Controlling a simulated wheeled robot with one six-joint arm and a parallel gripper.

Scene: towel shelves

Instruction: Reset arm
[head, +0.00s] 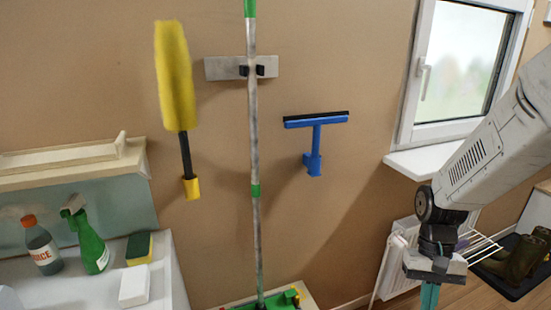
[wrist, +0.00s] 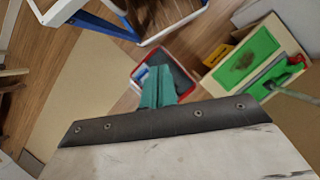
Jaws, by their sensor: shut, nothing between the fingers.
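My gripper (head: 430,294) hangs at the lower right in the head view, at the end of my arm, with its teal fingers pointing down and cut off by the bottom edge. In the wrist view the teal fingers (wrist: 157,86) are pressed together, with nothing held between them. No towels or towel shelf can be made out in either view.
A white radiator (head: 397,262) and drying rack (head: 480,247) are close to my gripper. A boot tray (head: 512,288) stands at the right. A mop (head: 254,150), yellow duster (head: 175,75) and blue squeegee (head: 317,130) hang on the wall. Below my gripper is a red-rimmed bin (wrist: 135,72).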

